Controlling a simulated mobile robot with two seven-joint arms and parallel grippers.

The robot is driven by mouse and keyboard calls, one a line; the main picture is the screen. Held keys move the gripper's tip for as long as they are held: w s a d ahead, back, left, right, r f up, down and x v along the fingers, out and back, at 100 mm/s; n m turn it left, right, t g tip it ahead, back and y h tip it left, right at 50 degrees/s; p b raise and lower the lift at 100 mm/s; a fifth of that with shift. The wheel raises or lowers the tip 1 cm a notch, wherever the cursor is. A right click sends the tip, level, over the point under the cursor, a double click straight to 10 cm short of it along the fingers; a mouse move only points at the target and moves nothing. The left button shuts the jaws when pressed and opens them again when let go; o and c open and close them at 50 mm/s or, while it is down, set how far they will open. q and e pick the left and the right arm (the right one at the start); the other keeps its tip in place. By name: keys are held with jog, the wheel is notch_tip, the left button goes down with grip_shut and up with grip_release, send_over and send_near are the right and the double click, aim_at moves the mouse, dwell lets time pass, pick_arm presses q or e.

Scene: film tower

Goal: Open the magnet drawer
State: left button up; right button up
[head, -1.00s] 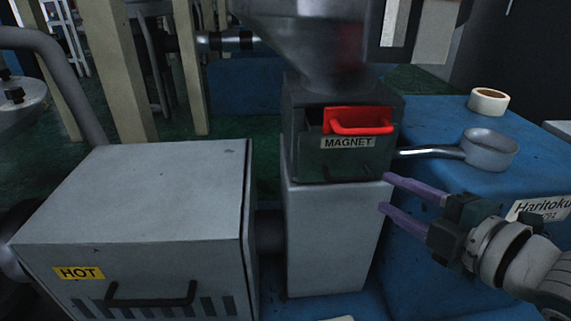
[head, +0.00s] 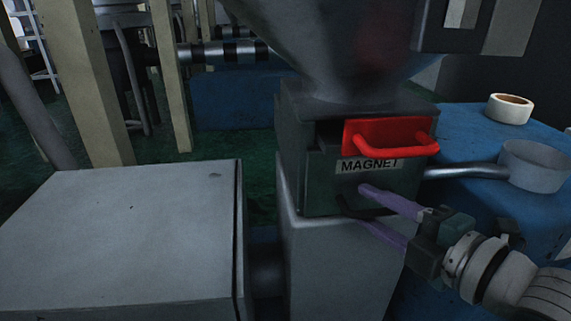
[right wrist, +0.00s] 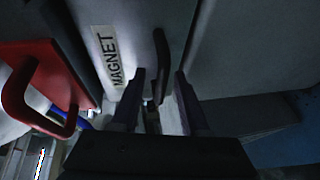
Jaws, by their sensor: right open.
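The magnet housing (head: 310,170) is a dark box under a metal hopper. Its front carries a white MAGNET label (head: 368,164), which also shows in the right wrist view (right wrist: 108,55). A red plate with a red bar handle (head: 397,144) is above the label; it is at the left in the right wrist view (right wrist: 40,90). A black handle (right wrist: 161,48) is on the front below the label. My right gripper (head: 357,201) is open at this lower front, its purple fingers on either side of the black handle in the wrist view. Contact cannot be told. My left gripper is not in view.
A grey box (head: 120,235) stands at the left. A metal pan (head: 535,165) and a tape roll (head: 509,109) are on the blue surface (head: 460,130) at the right, near my right arm. The hopper (head: 350,55) is directly above the housing.

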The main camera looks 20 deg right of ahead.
jog(key=shift+s, duration=0.2)
jog(key=shift+c, duration=0.4)
grip_shut()
jog(key=shift+f, duration=0.1)
dwell(0.7)
